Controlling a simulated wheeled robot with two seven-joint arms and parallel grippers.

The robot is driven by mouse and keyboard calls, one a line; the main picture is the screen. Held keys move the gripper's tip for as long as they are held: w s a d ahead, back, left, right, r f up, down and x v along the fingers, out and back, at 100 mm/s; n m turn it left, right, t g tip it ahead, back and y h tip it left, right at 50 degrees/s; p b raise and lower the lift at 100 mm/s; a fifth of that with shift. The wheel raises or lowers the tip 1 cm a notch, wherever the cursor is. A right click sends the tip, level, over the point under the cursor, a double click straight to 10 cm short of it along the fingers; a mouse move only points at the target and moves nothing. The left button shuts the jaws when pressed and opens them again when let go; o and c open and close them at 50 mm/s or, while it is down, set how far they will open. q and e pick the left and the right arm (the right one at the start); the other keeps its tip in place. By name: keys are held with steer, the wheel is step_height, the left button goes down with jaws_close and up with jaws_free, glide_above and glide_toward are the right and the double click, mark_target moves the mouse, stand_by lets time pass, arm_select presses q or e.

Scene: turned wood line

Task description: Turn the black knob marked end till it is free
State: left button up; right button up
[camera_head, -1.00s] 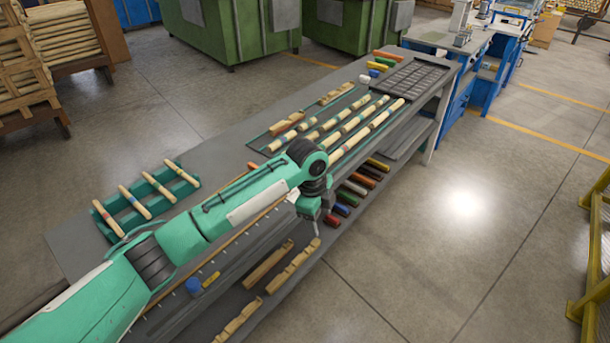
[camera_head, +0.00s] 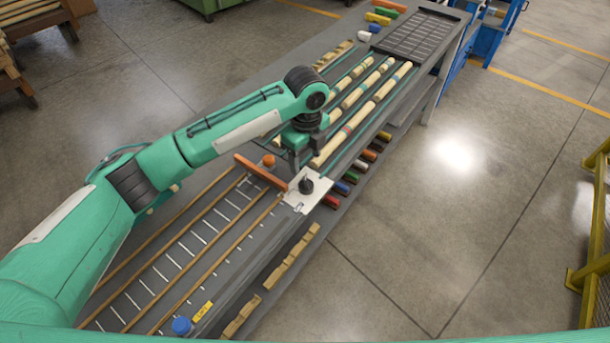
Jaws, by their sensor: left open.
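The black knob (camera_head: 306,186) stands on a pale metal plate (camera_head: 318,196) at the end of a railed fixture. I cannot read any marking on it. My left gripper (camera_head: 306,161) points down just behind and above the knob, its fingers open. It looks apart from the knob, with nothing visible between its fingers. An orange-brown crossbar (camera_head: 260,172) lies across the rails beside the plate. My right gripper is out of view.
An orange knob (camera_head: 268,160) sits behind the crossbar. A blue knob (camera_head: 181,325) and yellow label (camera_head: 202,311) are at the front. Turned wood pieces (camera_head: 360,116) lie in rows behind my gripper. Coloured blocks (camera_head: 351,177) sit on a lower shelf.

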arm_select(q)
glide_above(305, 181)
step_height(305, 181, down, 4)
steer(key=shift+f+p, duration=0.1)
steer(key=shift+p, duration=0.2)
step_height(305, 181, down, 5)
steer(key=shift+s+f+p, duration=0.1)
steer(key=shift+p, duration=0.25)
steer(key=shift+f, duration=0.35)
steer(key=shift+c, duration=0.2)
steer(key=c, duration=0.7)
steer(key=shift+c, duration=1.3)
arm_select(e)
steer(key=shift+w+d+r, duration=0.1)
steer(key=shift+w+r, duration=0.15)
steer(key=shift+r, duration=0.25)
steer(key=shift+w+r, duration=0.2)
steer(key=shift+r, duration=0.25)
